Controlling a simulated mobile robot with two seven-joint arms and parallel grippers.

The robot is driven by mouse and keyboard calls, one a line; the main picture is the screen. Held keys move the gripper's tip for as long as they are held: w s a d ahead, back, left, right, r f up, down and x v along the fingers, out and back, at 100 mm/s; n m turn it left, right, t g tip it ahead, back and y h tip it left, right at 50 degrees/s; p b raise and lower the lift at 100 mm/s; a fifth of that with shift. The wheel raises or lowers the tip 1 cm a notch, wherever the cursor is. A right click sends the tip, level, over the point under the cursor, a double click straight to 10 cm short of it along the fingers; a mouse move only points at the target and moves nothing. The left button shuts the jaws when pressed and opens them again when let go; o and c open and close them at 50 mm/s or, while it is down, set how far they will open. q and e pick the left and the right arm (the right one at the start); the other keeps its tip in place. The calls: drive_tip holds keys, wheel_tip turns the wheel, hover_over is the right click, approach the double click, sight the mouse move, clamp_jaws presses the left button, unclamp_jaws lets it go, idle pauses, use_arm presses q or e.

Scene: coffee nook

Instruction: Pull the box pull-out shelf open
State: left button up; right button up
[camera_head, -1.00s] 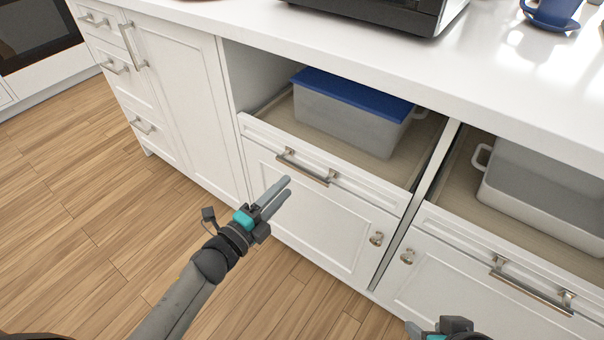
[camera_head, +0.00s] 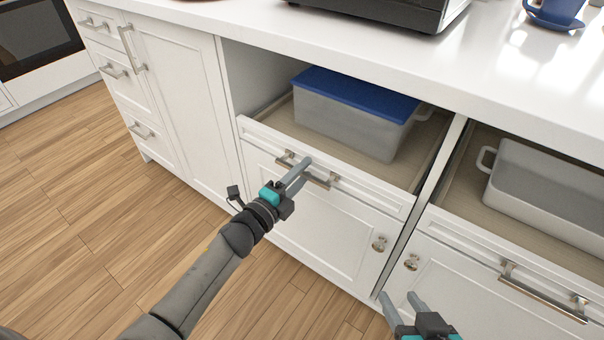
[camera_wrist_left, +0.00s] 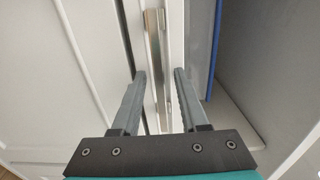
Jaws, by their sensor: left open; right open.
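The box pull-out shelf (camera_head: 262,131) has a white front and holds a clear box with a blue lid (camera_head: 352,110). Its metal bar handle (camera_head: 318,181) runs along the front. My left gripper (camera_head: 303,168) is open at the handle, its fingers overlapping the bar in the head view. In the left wrist view the handle (camera_wrist_left: 155,60) lies between the two open fingers (camera_wrist_left: 158,92), nearer the left one; I cannot tell whether they touch. My right gripper (camera_head: 403,300) is open and empty, low in front of the cabinet.
A second pull-out shelf with a light bin (camera_head: 545,190) and its own handle (camera_head: 540,290) is to the right. Round knobs (camera_head: 379,244) sit on the doors below. The white countertop (camera_head: 480,75) overhangs the shelves. The wooden floor at left is clear.

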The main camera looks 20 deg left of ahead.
use_arm(q)
clamp_jaws()
idle(0.3)
idle(1.2)
